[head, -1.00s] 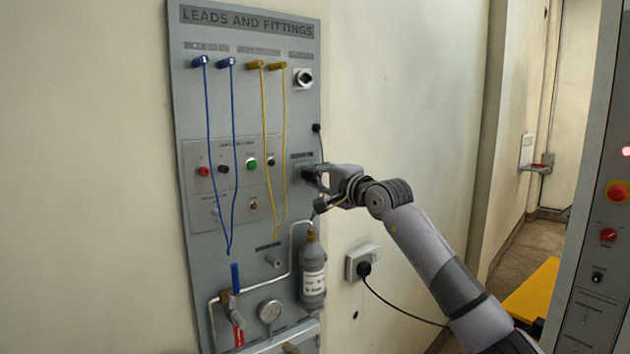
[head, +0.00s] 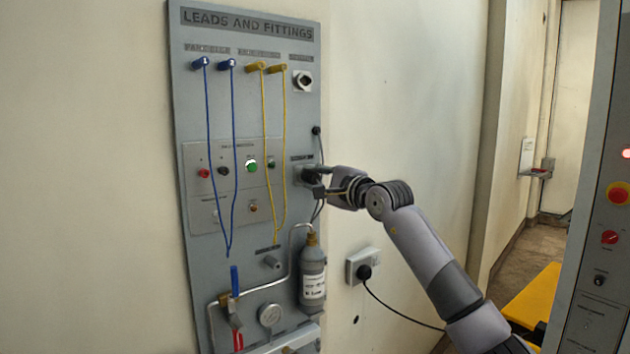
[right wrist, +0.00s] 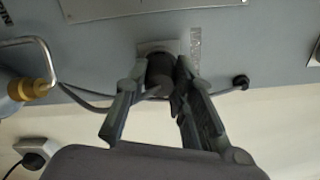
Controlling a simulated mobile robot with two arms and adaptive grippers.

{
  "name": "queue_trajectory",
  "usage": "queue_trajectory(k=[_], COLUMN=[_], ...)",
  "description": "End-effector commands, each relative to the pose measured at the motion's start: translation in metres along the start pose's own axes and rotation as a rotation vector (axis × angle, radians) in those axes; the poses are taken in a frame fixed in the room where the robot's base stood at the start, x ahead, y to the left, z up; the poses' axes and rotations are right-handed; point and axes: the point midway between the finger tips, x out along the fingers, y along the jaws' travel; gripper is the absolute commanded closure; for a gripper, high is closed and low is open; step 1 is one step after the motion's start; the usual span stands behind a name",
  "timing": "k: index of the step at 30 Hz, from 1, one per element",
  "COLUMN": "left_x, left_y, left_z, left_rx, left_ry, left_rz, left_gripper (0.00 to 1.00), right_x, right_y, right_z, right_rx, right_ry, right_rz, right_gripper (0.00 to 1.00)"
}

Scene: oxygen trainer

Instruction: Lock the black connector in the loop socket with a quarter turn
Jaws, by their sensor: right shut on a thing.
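My right gripper (head: 324,181) is at the right edge of the grey panel, at the loop socket (head: 301,172). In the right wrist view its two fingers (right wrist: 160,92) are shut on the black connector (right wrist: 159,72), one on each side. The connector's far end meets the square socket plate (right wrist: 158,46); how deep it sits is hidden. A dark cable (right wrist: 95,93) runs from beside the connector towards the left, and another piece leads right to a small black knob (right wrist: 241,81). My left gripper is not in view.
Blue leads (head: 208,140) and yellow leads (head: 264,140) hang on the panel left of my gripper. A grey bottle (head: 312,275) with a pipe stands just below. A wall outlet (head: 362,265) with a plug is lower right.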

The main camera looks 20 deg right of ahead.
Motion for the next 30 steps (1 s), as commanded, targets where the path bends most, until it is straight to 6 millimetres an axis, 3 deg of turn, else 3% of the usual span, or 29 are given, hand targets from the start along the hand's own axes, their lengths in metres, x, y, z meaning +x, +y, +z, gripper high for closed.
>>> queue_trajectory(k=[9, 19, 26, 27, 30], left_x=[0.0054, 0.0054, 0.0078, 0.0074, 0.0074], left_y=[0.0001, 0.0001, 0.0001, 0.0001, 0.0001], left_z=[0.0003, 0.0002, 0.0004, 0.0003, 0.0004], left_rx=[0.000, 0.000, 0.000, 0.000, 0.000], left_ry=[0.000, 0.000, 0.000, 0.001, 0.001], left_rz=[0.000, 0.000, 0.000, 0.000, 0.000], left_gripper=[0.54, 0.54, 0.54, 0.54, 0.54], right_x=[0.0000, -0.0001, 0.0000, -0.0002, -0.0001], right_y=[0.0001, 0.0000, 0.0003, -0.0001, 0.0000], right_z=[-0.0001, 0.0000, 0.0001, -0.0001, -0.0001], right_rx=[0.279, 0.310, 0.544, 0.544, 0.540], right_ry=[0.000, 0.000, 0.000, 0.000, 0.000], right_rz=[-0.001, 0.000, 0.000, 0.000, 0.000], right_gripper=[1.00, 1.00, 1.00, 0.75, 0.68])
